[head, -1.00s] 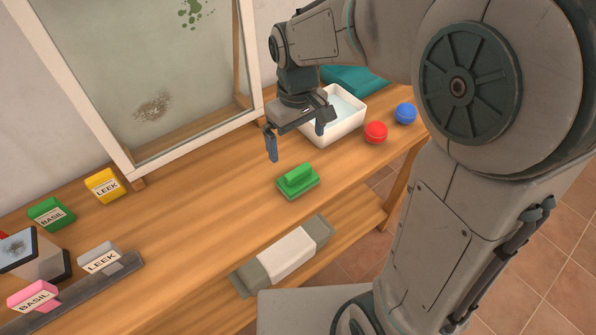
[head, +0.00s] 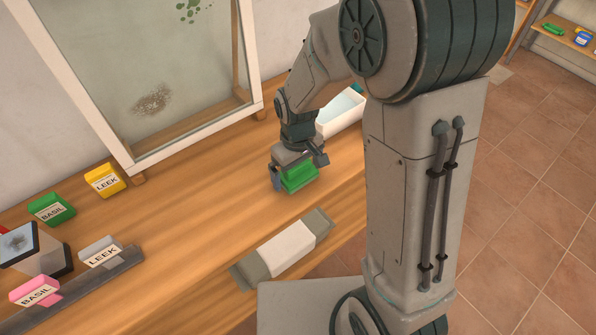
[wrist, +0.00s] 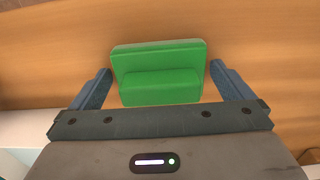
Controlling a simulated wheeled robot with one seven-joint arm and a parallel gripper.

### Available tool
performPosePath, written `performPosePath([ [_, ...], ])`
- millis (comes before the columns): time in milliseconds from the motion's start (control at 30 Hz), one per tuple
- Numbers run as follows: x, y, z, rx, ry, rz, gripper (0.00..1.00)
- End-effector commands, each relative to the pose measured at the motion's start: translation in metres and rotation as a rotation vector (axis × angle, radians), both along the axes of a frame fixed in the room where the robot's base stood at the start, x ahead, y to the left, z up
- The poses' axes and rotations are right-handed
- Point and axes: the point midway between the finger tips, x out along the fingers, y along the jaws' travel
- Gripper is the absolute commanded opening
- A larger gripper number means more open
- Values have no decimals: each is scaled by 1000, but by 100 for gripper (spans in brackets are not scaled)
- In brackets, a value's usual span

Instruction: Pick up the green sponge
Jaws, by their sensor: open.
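The green sponge (head: 299,178) lies on the wooden table, with a raised block on a flat base. In the wrist view the sponge (wrist: 158,73) sits between the two blue-grey fingers. My gripper (head: 297,173) is down at the sponge, and it also shows in the wrist view (wrist: 160,88). The fingers are open, one on each side of the sponge, with a small gap showing on both sides. Part of the sponge is hidden by my gripper in the head view.
A white basin (head: 340,112) stands behind my gripper, partly hidden by my arm. A framed, stained glass pane (head: 150,70) stands at the back left. A grey and white wrapped block (head: 284,248) lies at the front.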

Motion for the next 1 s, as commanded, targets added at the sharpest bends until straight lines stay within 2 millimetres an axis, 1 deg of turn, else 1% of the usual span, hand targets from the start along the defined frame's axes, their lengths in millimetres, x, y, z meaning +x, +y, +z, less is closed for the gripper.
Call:
performPosePath([
  [200,0,0,-1,0,0,1,100],
  [267,0,0,-1,0,0,1,83],
  [300,0,0,0,0,0,1,72],
  [333,0,0,0,0,0,1,64],
  [633,0,0,0,1,-1,1,63],
  [767,1,0,5,1,-3,1,63],
  [867,1,0,12,1,-4,1,63],
  [967,1,0,27,2,-7,1,63],
  [1000,1,0,35,2,-7,1,63],
])
